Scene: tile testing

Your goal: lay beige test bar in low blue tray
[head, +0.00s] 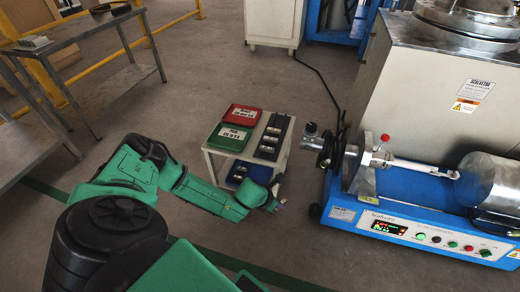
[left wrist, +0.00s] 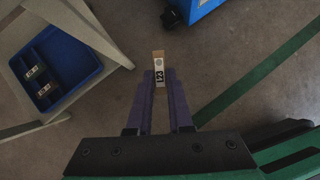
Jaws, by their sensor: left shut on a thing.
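The beige test bar (left wrist: 158,60) is upright in the picture of the left wrist view, with a black-and-white number label on its face. My left gripper (left wrist: 160,88) is shut on it, one finger on each side. In the head view my left gripper (head: 278,198) is just right of and in front of the small cart; the bar is too small there to make out clearly. The low blue tray (head: 259,173) is on the cart's lower shelf, partly behind my arm. In the left wrist view the tray (left wrist: 95,68) is at left, apart from the bar, with two small labelled pieces in its compartments.
The cart's top (head: 213,147) holds a red tray (head: 241,115), a green tray (head: 230,137) and a dark rack (head: 272,137). The top and legs border the lower shelf. A blue-based testing machine (head: 345,215) stands at right. Open floor lies between them.

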